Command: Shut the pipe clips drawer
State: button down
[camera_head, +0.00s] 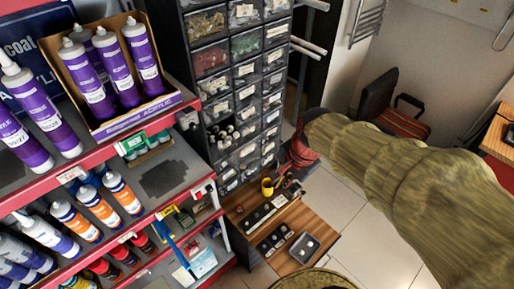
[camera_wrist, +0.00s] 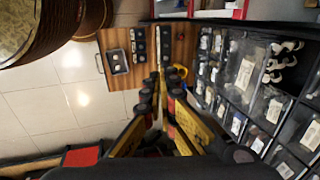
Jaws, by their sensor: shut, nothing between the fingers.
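The pipe clips drawer (camera_head: 222,134) appears to be the one of the dark cabinet (camera_head: 236,92) that stands out with white clip-like pieces showing inside. In the wrist view white pieces also show in an open drawer (camera_wrist: 281,62) at the upper right. Its label is too small to read. My gripper (camera_wrist: 161,80) is shut and empty, with its fingers pointing toward the wooden bench top. It is to the left of the drawer fronts in the wrist view, apart from the open drawer.
Red-edged shelves (camera_head: 150,122) with cartridges stand at left. A chair (camera_head: 385,112) is behind at right. Tiled floor (camera_head: 338,190) is open right of the bench.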

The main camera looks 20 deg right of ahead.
jog(key=w+r+m+t+p, duration=0.15)
jog(key=w+m, duration=0.55)
jog(key=m, duration=1.1)
jog(key=w+a+f, duration=0.2)
jog(key=w+f, duration=0.5)
jog(key=f, duration=0.1)
jog(key=shift+a+f+y, duration=0.25)
jog(key=shift+f+y, duration=0.05)
jog(key=shift+f, duration=0.05)
